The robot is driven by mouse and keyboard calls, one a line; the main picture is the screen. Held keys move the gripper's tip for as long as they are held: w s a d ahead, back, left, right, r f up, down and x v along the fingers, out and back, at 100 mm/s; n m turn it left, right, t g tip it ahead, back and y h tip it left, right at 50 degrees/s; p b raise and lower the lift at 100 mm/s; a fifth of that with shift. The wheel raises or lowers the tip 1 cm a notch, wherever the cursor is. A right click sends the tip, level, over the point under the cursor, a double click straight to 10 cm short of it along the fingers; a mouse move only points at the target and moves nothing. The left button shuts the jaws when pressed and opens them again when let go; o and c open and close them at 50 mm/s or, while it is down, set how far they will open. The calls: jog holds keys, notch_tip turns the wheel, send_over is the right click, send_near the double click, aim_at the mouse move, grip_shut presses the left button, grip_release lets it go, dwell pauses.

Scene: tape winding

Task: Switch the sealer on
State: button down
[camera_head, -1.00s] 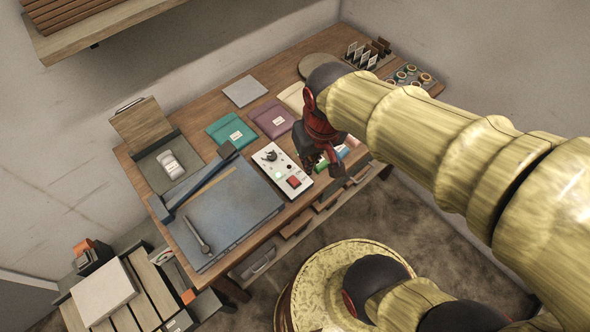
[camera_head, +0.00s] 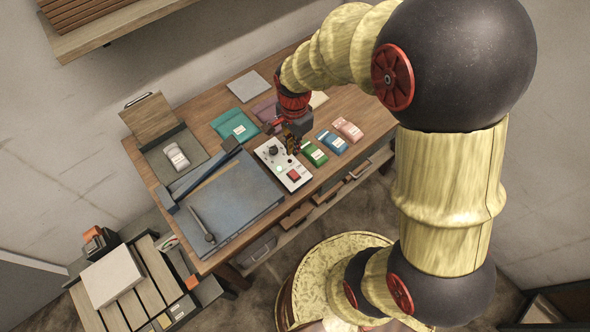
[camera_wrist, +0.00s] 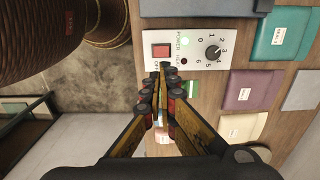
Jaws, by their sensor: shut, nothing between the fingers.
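The white control box (camera_head: 270,163) lies on the table and has a black dial, a red rocker switch (camera_head: 294,175) and a small green light. In the wrist view the box (camera_wrist: 200,36) shows the label POWER beside a pale green light (camera_wrist: 183,42), a dark HEAT lamp (camera_wrist: 183,62), a numbered dial (camera_wrist: 212,52) and the red switch (camera_wrist: 160,51). My gripper (camera_head: 293,148) is shut and empty above the box. In the wrist view its fingertips (camera_wrist: 164,70) appear just below the red switch, over the box's edge. I cannot tell whether they touch it.
A blue-grey board (camera_head: 235,205) with a dark bar lies left of the box. Green (camera_head: 314,153), blue (camera_head: 333,142) and pink (camera_head: 348,129) packets lie to its right. A teal pouch (camera_head: 234,126) and a purple pouch (camera_head: 264,110) lie behind it.

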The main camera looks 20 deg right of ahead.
aim_at(295, 175)
dwell(0.4)
notch_tip(295, 175, down, 14)
jog(key=shift+b, duration=0.85)
